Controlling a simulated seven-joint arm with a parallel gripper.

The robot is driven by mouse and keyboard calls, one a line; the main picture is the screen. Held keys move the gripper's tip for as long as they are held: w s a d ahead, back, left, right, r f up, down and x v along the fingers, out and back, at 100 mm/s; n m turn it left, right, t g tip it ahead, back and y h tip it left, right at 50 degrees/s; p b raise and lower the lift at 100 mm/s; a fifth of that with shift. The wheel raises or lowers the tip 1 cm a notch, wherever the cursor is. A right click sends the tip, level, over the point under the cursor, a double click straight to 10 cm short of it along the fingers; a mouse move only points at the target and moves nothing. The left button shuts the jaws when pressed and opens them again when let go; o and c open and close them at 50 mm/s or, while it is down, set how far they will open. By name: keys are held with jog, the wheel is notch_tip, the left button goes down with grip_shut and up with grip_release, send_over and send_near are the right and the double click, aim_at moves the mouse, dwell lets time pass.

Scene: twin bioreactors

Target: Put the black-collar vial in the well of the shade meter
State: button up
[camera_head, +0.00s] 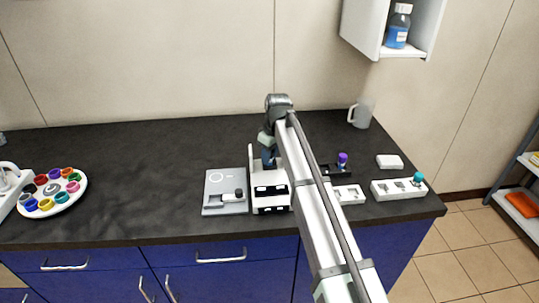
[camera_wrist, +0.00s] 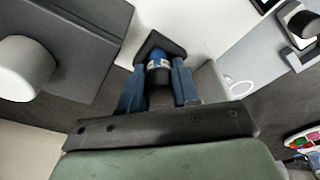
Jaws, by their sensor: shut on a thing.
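My gripper (camera_wrist: 158,82) is shut on a vial (camera_wrist: 158,62) with a black upper part, a blue body and a white mark, which I take for the black-collar vial. A dark angular piece (camera_wrist: 151,43) lies just beyond the vial's far end; I cannot tell whether they touch. In the head view my gripper (camera_head: 268,160) is at the back of a white unit (camera_head: 271,195) with dark windows, and the vial is hidden. A flat grey device (camera_head: 224,180) with a black knob-like part stands left of it. I cannot tell for sure which is the shade meter.
A round tray (camera_head: 80,196) of several coloured pots is at the left. White racks (camera_head: 398,193) with a teal-capped item, a purple-topped item (camera_head: 342,158), a white block (camera_head: 389,161) and a mug (camera_head: 361,114) are at the right. The left-centre counter (camera_head: 140,165) is clear.

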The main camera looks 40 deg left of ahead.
jog(key=o, duration=1)
jog(key=shift+f, duration=0.1)
jog(key=r, duration=0.4)
jog(key=d+r, duration=0.1)
jog(key=r, duration=0.7)
jog(key=shift+d+r, duration=0.1)
jog(key=shift+d, duration=0.3)
